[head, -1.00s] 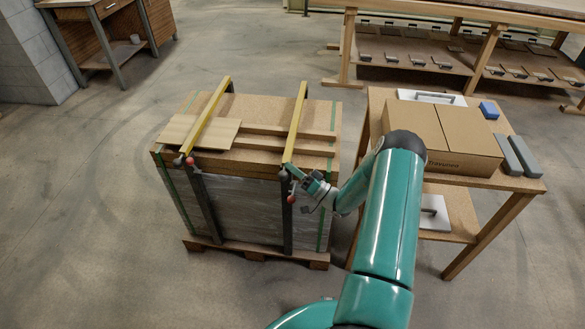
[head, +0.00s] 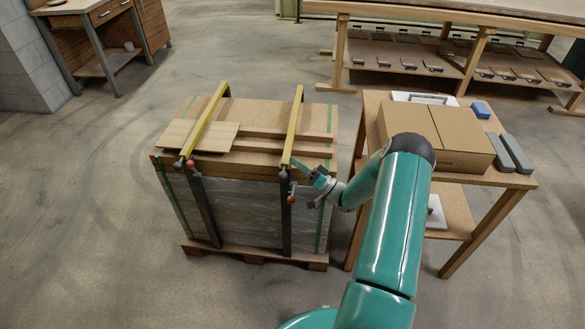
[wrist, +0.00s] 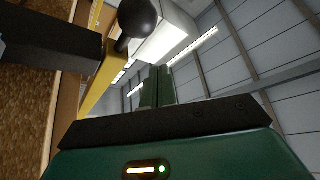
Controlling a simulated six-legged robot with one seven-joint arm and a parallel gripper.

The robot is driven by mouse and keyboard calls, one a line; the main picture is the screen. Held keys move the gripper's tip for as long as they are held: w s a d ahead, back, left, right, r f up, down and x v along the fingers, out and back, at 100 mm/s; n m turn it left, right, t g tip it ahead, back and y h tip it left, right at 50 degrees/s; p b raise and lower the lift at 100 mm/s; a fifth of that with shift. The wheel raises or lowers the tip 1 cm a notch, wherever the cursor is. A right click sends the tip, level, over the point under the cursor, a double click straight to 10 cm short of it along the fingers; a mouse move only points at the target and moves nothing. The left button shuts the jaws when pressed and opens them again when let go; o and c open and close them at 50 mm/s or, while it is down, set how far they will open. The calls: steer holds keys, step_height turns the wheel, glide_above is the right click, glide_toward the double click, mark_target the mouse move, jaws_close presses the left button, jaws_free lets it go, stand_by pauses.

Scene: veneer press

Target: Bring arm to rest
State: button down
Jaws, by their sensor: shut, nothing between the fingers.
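My gripper (head: 303,168) is at the front right corner of the strapped stack (head: 250,205), beside the right yellow clamp bar (head: 293,125). In the wrist view my fingers (wrist: 157,88) are together and empty, pointing up toward the ceiling. My arm stretches forward from the bottom of the head view, bent at the elbow. A dark round knob (wrist: 138,17) and a yellow bar (wrist: 102,85) are close by on the left of the wrist view. Whether my gripper touches the clamp cannot be told.
A left clamp bar (head: 205,125) and a thin veneer sheet (head: 178,135) lie on the stack. A wooden table (head: 515,180) with a cardboard box (head: 455,140) stands close to the right of my arm. The floor at left (head: 80,220) is clear.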

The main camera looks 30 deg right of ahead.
steer(key=s+d+f, duration=0.4)
steer(key=d, duration=0.2)
steer(key=s+a+r+n+g, duration=0.2)
steer(key=a+r+n+g, duration=0.1)
steer(key=a+r+g, duration=0.75)
steer(key=s+a+r+n+g, duration=0.25)
steer(key=a+r+g, duration=0.5)
steer(key=a, duration=0.55)
steer(key=s+a+r+m+t+h, duration=0.1)
steer(key=s+a+r+t+h, duration=0.1)
steer(key=s+r+h, duration=0.4)
steer(key=s+a+r+m+t+h, duration=0.2)
steer(key=s+r+h, duration=0.4)
steer(key=s, duration=0.9)
steer(key=shift+a+r, duration=0.4)
steer(key=shift+r, duration=0.45)
steer(key=shift+s+d, duration=0.1)
